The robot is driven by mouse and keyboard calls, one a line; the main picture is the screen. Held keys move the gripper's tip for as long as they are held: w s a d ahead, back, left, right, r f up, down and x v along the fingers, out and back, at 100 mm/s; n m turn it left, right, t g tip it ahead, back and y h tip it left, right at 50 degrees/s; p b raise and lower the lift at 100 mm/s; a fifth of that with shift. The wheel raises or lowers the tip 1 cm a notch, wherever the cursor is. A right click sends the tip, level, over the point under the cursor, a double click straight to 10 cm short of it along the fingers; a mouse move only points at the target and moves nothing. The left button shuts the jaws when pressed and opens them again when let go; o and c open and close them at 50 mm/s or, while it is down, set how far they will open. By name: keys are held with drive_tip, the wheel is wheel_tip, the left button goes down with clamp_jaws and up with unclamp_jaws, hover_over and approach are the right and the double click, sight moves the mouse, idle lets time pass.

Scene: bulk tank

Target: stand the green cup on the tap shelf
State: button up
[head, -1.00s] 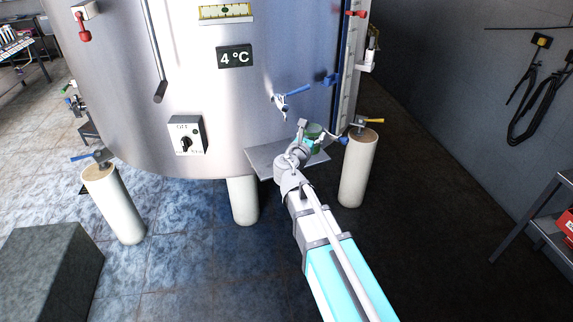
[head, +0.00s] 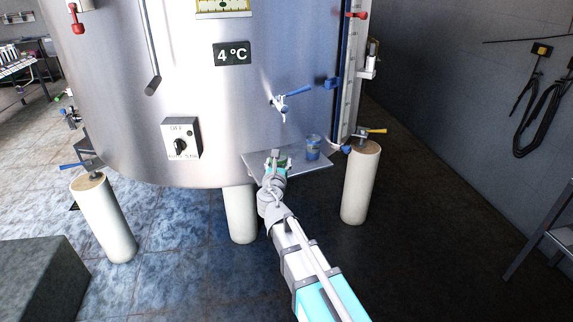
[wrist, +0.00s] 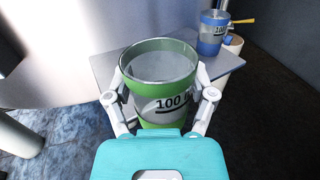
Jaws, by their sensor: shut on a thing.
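The green cup (wrist: 165,62) is clear with green bands and a "100" mark, and it stands upright between the fingers of my gripper (wrist: 162,104). My gripper is shut on it from both sides. In the head view the green cup (head: 280,161) is at the left part of the tap shelf (head: 312,168), partly hidden by my gripper (head: 273,166). The shelf also shows in the wrist view (wrist: 103,68). I cannot tell whether the cup's base touches the shelf; the base is hidden. The tap (head: 283,104) with its blue lever is above the shelf.
A blue cup (head: 313,147) stands on the right of the shelf, apart from the green one; it also shows in the wrist view (wrist: 212,33). The steel tank wall (head: 225,110) rises behind the shelf. A white leg (head: 361,185) stands to the right.

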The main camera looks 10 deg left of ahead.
drive_tip(key=shift+w, duration=0.15)
drive_tip(key=w, duration=1.7)
drive_tip(key=shift+w, duration=0.4)
drive_tip(key=shift+d+f+b, duration=0.1)
drive_tip(key=shift+f+b, duration=1.65)
drive_tip(key=shift+b, duration=0.05)
drive_tip(key=shift+f, duration=0.15)
drive_tip(key=o, duration=0.9)
